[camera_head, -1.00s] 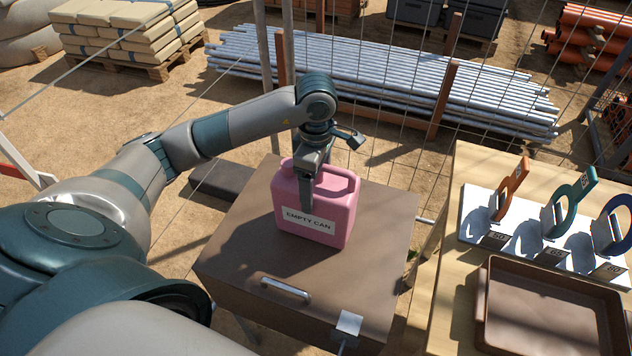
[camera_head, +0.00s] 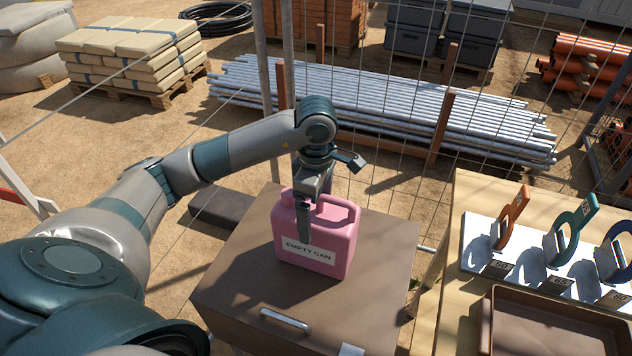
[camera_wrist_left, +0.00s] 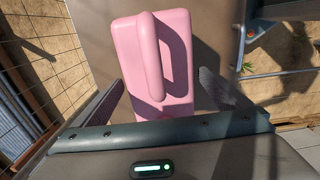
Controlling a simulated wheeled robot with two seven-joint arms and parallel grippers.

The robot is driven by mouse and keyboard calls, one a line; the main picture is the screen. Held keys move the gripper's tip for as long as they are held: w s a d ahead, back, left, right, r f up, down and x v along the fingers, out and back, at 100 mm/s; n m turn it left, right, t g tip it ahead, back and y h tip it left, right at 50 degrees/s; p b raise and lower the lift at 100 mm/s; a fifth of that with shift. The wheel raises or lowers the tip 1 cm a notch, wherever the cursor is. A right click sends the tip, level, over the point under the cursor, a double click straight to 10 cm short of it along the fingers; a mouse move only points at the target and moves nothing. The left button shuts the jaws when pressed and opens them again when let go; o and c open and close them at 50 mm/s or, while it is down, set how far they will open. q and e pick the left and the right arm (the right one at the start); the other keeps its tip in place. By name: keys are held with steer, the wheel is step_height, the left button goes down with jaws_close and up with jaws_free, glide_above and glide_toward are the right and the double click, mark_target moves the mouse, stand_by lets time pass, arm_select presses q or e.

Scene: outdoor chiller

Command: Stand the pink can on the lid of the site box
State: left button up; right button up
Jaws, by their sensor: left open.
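The pink can (camera_head: 335,232), labelled "EMPTY CAN", stands upright on the brown lid of the site box (camera_head: 238,285). My left gripper (camera_head: 304,232) points down at the can, with one finger in front of its labelled side. In the left wrist view the can (camera_wrist_left: 180,50) with its handle lies between my two spread fingers (camera_wrist_left: 165,100). The left gripper is open, and I cannot tell whether a finger touches the can. The can's far side is hidden. My right gripper is in neither view.
A wooden bench (camera_head: 445,265) at the right holds a brown tray (camera_head: 484,325) and a white rack (camera_head: 480,232) with coloured rings. A wire mesh fence runs behind the box, with metal pipes (camera_head: 390,110) beyond it. The lid's front part by its handle (camera_head: 284,321) is clear.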

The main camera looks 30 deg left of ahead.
arm_select(q)
step_height(320, 180, up, 9)
steer(key=shift+f+b, duration=0.2)
steer(key=shift+b, duration=0.65)
steer(key=shift+r, duration=0.95)
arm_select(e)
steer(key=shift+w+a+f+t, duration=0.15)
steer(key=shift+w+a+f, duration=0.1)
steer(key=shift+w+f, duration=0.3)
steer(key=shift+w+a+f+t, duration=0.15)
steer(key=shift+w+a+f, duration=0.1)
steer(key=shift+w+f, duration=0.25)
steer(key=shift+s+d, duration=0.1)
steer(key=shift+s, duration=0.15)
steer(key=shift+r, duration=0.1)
